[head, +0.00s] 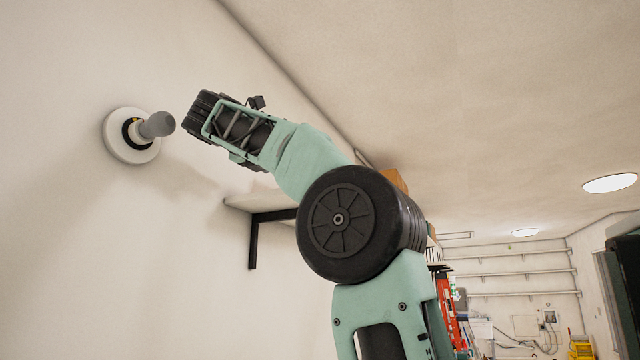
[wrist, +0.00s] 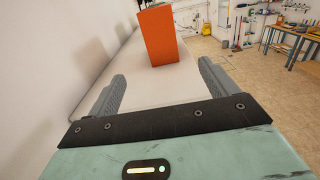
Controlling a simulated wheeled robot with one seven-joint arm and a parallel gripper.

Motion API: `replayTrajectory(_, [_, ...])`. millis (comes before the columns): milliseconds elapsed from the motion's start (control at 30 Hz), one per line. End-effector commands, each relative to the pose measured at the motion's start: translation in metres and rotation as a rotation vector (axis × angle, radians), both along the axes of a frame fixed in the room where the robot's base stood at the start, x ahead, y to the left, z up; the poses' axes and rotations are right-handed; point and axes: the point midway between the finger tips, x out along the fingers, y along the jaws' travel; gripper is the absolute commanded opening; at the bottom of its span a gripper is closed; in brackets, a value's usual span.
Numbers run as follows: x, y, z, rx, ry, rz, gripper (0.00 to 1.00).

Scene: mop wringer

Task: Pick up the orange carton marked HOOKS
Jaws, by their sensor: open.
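An orange carton (wrist: 158,38) stands upright on a pale shelf (wrist: 150,88) in the wrist view, beyond my fingertips and roughly centred between them. In the head view my arm covers much of the shelf (head: 240,201). An orange-brown box top (head: 394,180) shows behind my arm; I cannot tell whether it is the same carton.
The wall runs close along the shelf's left side. A black bracket (head: 254,240) holds the shelf. A round white wall fixture with a grey knob (head: 158,125) is near my arm. In the wrist view, workbenches (wrist: 296,38) stand at the far right beyond open floor.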

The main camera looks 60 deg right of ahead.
Motion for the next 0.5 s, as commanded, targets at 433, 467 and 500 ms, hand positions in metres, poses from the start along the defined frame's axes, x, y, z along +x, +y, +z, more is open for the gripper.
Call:
replayTrajectory(433, [0.007,-0.088,0.002,0.001,0.000,0.000,0.85])
replayTrajectory(467, [0.008,-0.091,0.002,0.001,0.000,0.001,0.85])
replayTrajectory(500, [0.008,-0.095,0.001,0.002,0.000,0.002,0.85])
